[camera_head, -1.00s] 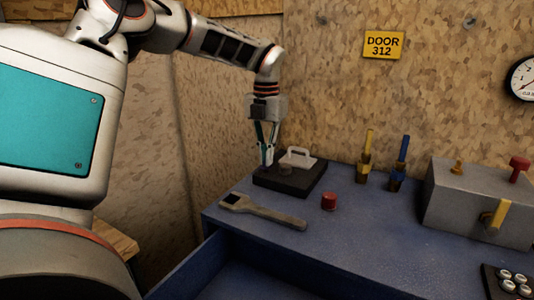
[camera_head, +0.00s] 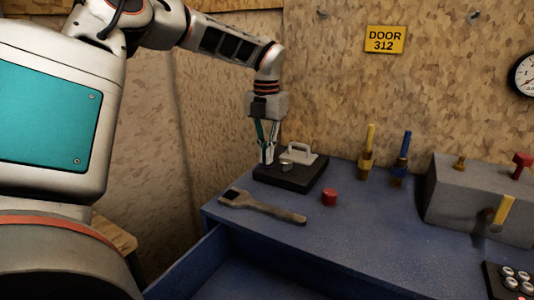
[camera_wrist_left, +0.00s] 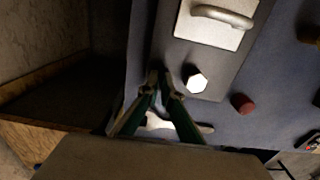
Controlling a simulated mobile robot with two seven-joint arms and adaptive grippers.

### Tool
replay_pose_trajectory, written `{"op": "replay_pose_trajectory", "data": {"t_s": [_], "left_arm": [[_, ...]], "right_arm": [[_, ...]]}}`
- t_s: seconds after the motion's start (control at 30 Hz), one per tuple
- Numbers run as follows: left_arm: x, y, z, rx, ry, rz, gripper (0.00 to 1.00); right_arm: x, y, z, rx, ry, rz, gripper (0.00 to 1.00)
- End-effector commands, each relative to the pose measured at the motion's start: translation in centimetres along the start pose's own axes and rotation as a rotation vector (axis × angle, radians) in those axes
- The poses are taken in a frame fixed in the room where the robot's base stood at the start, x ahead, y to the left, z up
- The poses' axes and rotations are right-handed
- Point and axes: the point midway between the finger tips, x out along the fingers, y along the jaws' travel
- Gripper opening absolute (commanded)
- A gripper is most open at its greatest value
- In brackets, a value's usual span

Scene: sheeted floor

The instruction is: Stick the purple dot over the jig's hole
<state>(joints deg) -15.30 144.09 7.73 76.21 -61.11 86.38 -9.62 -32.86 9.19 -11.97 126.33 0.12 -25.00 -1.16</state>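The jig is a dark block (camera_head: 296,184) at the table's back left, with a pale plate and handle (camera_head: 299,154) on top. A silver hexagonal piece (camera_head: 285,166) sits on the block; it shows bright in the left wrist view (camera_wrist_left: 197,80). I make out no purple dot and no open hole. My left gripper (camera_head: 267,158) points down over the block's left part, beside the hexagonal piece. In the left wrist view its fingertips (camera_wrist_left: 160,75) are close together, and I see nothing between them. My right gripper is in neither view.
A wrench (camera_head: 262,208) and a red cylinder (camera_head: 329,197) lie in front of the block. Yellow (camera_head: 367,155) and blue (camera_head: 402,160) upright tools stand behind. A grey box (camera_head: 477,200) with levers is at right. The middle of the blue tabletop (camera_head: 370,235) is clear.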

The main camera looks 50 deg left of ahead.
Motion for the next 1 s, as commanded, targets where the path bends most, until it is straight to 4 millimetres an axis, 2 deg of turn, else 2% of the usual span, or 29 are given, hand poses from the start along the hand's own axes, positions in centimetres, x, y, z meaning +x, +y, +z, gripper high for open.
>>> {"op": "replay_pose_trajectory", "data": {"t_s": [0.47, 1.0], "left_arm": [[0.0, 0.0, 0.0, 0.000, 0.000, 0.000, 0.00], [-0.1, 0.0, 0.0, 0.000, 0.000, 0.000, 0.00]], "right_arm": [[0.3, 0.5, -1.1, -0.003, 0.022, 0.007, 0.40], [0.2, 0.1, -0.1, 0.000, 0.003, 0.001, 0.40]]}}
